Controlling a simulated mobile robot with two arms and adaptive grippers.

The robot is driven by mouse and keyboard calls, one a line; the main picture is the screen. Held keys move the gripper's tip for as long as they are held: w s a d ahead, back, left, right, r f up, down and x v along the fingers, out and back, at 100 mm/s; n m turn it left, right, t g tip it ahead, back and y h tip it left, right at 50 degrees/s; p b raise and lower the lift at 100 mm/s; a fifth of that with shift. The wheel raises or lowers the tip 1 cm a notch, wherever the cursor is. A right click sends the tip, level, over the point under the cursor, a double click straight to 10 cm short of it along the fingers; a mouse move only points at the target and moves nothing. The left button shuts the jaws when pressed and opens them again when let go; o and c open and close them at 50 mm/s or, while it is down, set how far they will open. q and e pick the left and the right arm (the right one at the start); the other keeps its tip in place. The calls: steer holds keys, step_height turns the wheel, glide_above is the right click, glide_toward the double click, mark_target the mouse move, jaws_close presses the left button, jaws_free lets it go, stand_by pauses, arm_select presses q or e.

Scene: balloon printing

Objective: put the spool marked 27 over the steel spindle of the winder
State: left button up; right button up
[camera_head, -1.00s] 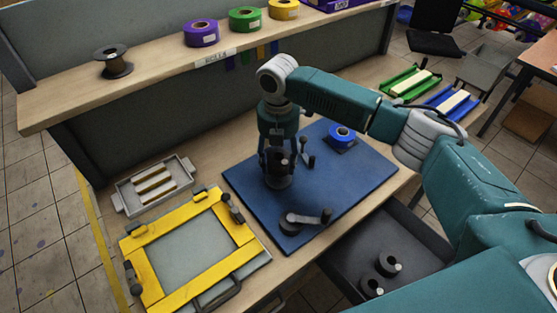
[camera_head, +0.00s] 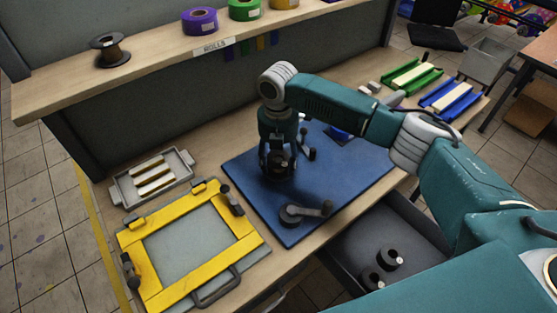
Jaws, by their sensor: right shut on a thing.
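My right gripper (camera_head: 277,158) points down over the blue mat (camera_head: 240,178). It is shut on a dark spool (camera_head: 278,165), mostly hidden between the fingers; no number is readable on it. Something black sits at or just below the fingertips. The steel spindle cannot be made out, and whether the spool is around it cannot be told. A black post with a lever (camera_head: 308,153) stands just right of the gripper. A black crank device (camera_head: 303,210) lies in front of it on the mat. My left gripper is not in view.
Dark spools (camera_head: 388,260) stand in the open drawer (camera_head: 350,246) at the front right. A yellow frame (camera_head: 137,244) and a grey tray (camera_head: 120,187) lie left of the mat.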

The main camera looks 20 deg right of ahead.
steer(key=o, duration=1.2)
step_height(320, 180, up, 12)
